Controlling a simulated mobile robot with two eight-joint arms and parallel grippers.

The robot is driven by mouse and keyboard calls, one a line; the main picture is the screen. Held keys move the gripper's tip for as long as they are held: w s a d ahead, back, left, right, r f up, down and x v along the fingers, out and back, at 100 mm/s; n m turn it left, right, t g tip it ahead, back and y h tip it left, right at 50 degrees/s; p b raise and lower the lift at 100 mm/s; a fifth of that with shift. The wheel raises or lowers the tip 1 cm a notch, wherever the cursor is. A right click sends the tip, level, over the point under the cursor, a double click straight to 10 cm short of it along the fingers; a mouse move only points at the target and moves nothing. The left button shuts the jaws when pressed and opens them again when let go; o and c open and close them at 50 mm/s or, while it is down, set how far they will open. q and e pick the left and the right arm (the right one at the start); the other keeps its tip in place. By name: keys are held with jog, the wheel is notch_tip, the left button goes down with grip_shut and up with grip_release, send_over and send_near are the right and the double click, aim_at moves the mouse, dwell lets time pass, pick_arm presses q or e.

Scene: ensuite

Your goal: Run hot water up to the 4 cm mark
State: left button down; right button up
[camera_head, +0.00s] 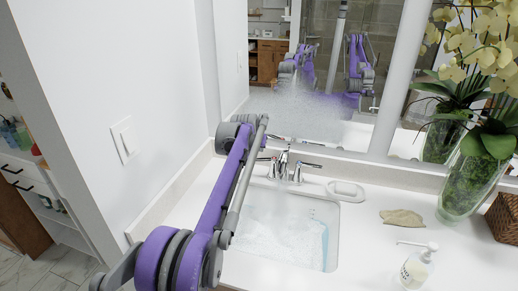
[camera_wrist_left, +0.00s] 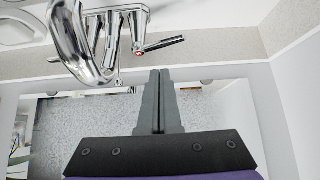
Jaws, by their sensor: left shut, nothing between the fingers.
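The chrome faucet (camera_head: 286,167) stands behind the sink basin (camera_head: 336,225), with a lever on each side. In the left wrist view the faucet (camera_wrist_left: 75,45) shows its curved spout and a lever with a red mark (camera_wrist_left: 160,45). My left gripper (camera_wrist_left: 160,73) is shut and empty, its fingertips close to this lever; contact cannot be told. In the head view my left arm hides most of the gripper. The basin shows a pale, rippled surface like water (camera_head: 275,230), with small marks (camera_head: 313,214) on the far right wall. Whether water flows from the spout is unclear.
A soap dish (camera_head: 346,190), a folded beige cloth (camera_head: 402,218), a soap bottle (camera_head: 416,268) and a glass flower vase (camera_head: 468,185) stand right of the sink. A wall closes off the left. The mirror (camera_head: 300,105) behind looks hazy low down.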

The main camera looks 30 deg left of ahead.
pick_arm(q)
jog(key=m+t+y+b, duration=0.6)
jog(key=m+y+b, duration=0.15)
jog(key=m, duration=2.45)
send_near(258, 160)
jog(key=shift+h, duration=0.45)
jog(key=x, duration=0.6)
jog(key=shift+w+a+r, duration=0.1)
jog(key=shift+w+a, duration=0.2)
jog(key=shift+a, duration=0.05)
jog(key=shift+w+a+r, duration=0.1)
jog(key=shift+w+a, duration=0.65)
jog(key=shift+a, duration=0.35)
